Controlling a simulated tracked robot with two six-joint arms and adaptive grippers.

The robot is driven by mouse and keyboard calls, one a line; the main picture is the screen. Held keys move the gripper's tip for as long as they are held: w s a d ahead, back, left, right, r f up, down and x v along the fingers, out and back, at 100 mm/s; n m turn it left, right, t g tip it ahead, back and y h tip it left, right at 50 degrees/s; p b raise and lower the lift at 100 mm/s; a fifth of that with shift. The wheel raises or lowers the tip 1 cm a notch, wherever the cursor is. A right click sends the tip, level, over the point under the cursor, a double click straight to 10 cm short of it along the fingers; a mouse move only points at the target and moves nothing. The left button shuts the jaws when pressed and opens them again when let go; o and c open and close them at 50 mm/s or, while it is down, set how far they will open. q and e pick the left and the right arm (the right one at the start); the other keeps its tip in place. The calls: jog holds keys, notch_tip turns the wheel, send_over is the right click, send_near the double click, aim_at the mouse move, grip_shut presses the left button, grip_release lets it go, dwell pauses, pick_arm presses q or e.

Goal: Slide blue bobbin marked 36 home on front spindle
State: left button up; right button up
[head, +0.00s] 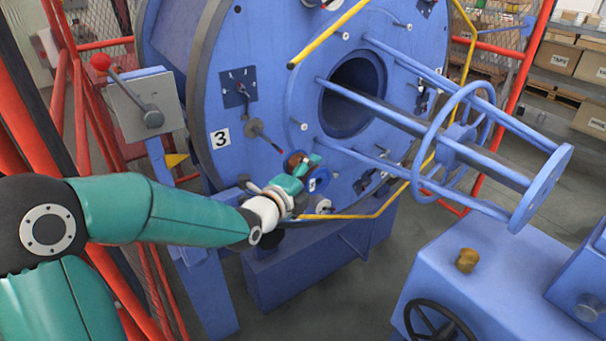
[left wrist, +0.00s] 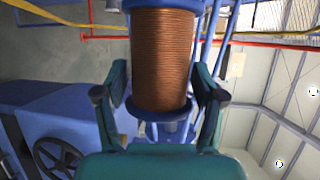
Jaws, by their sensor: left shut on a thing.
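The blue bobbin (head: 319,180) wound with copper wire is at the lower face of the big blue disc (head: 265,65) in the head view. My left gripper (head: 303,172) is shut on it and covers part of it. In the left wrist view the bobbin (left wrist: 162,60) stands between the two fingers, copper winding in the middle and a blue flange at each end. Its number cannot be read. The front spindle under it is hidden, so I cannot tell how far the bobbin sits on it. My right gripper is not in view.
A plate marked 3 (head: 220,138) is on the disc's left. Yellow bars (head: 330,33) cross the disc. A blue tube frame with a ring (head: 428,150) juts out to the right. A grey lever box (head: 143,107) and red fence posts stand left. A blue cabinet with handwheel (head: 440,322) stands lower right.

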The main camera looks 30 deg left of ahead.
pick_arm(q)
jog(key=shift+r, duration=0.1)
jog(key=shift+s+b, duration=0.15)
jog(key=shift+b, duration=0.4)
jog(key=shift+w+a+b, duration=0.3)
jog(key=shift+a+b, duration=0.05)
jog(key=shift+a, duration=0.5)
jog(key=shift+w+a+b, duration=0.3)
jog(key=shift+a, duration=0.5)
jog(key=shift+r+b, duration=0.15)
jog(key=shift+b, duration=0.3)
jog(key=shift+b, duration=0.55)
dwell(0.4)
jog(key=shift+b, duration=0.5)
